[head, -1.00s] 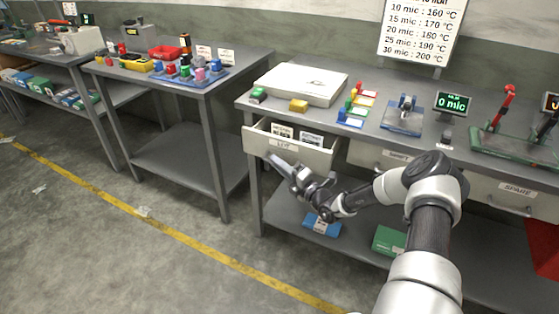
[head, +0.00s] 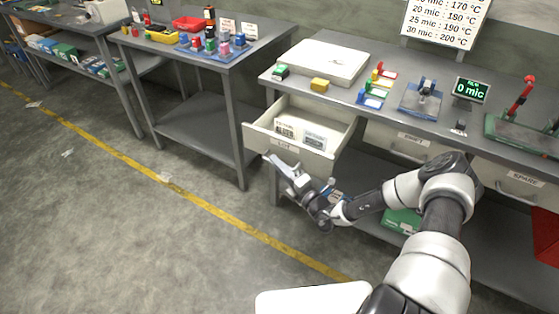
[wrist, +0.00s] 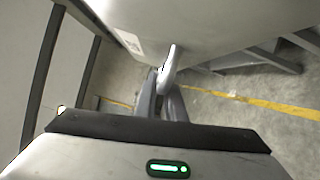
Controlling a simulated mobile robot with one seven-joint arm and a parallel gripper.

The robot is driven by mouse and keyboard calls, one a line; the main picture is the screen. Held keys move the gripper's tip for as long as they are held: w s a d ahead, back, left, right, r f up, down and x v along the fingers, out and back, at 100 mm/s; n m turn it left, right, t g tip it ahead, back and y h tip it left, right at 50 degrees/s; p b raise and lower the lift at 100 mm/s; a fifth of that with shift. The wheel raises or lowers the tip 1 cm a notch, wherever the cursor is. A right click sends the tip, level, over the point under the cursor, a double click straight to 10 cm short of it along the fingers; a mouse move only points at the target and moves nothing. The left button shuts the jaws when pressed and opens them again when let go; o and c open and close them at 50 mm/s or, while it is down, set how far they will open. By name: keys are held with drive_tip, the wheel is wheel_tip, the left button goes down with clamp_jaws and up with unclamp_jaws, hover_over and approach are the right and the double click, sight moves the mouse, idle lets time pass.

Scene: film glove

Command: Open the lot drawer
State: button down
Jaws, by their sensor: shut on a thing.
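The lot drawer (head: 262,139) is pulled out from under the left end of the workbench. Its open top shows labelled cards (head: 300,133) inside. My gripper (head: 275,164) is at the lower front of the drawer and is shut on its handle. In the wrist view the pale bar of the handle (wrist: 169,68) sits between my fingers, in front of the grey drawer front (wrist: 210,25). The handle is mostly hidden by my gripper in the head view.
The workbench (head: 385,100) carries a white box (head: 320,62), small coloured blocks, a press and a display (head: 471,90). Closed drawers, one labelled spare (head: 520,187), lie to the right. Another table (head: 190,60) stands left.

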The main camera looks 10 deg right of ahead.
drive_tip(key=c, duration=1.8)
unclamp_jaws()
drive_tip(key=shift+c, duration=0.2)
drive_tip(key=shift+d, duration=0.1)
drive_tip(key=v, duration=1.7)
drive_tip(key=shift+s, duration=0.2)
drive_tip(key=shift+r, duration=0.1)
